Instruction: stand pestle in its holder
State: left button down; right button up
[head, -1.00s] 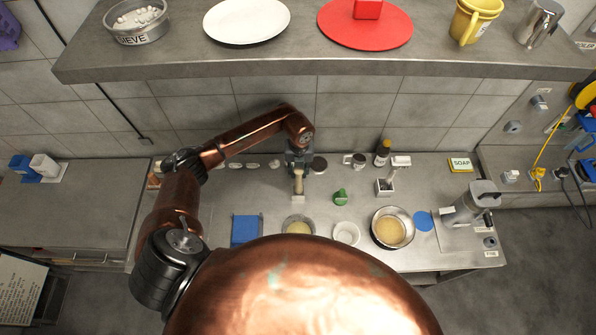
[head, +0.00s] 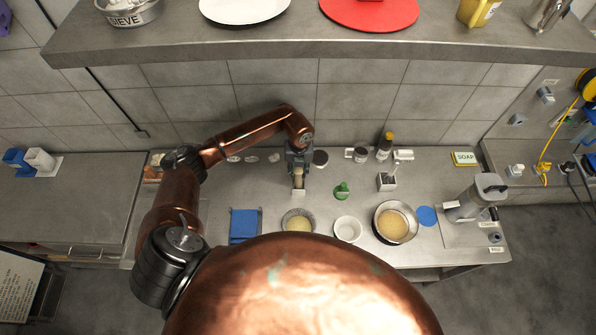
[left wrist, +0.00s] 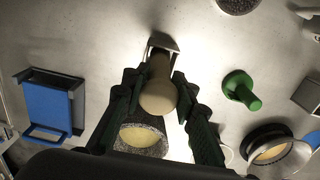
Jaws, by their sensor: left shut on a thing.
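My left gripper (head: 298,163) is shut on the pestle (head: 298,178), a pale beige tool with a rounded thick end. In the left wrist view the pestle (left wrist: 158,92) stands between the green fingers, thick end toward the camera. Its far end overlaps a small pale square-edged holder (left wrist: 164,41), which also shows just below the pestle in the head view (head: 298,192). I cannot tell whether the pestle's lower end is inside the holder or above it. My right gripper is not in view.
Close by on the counter stand a speckled mortar with yellow contents (head: 298,220), a white bowl (head: 347,229), a metal bowl (head: 396,222), a green knobbed tool (head: 341,190) and a blue tray (head: 244,225). Jars line the wall. A shelf (head: 300,50) overhangs the back.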

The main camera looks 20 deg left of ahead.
pick_arm(q)
jog(key=shift+f, duration=0.25)
dwell(0.6)
jog(key=c, duration=1.5)
grip_release()
jog(key=shift+o, duration=0.2)
notch_tip(320, 180, up, 12)
jog(key=shift+r, duration=0.1)
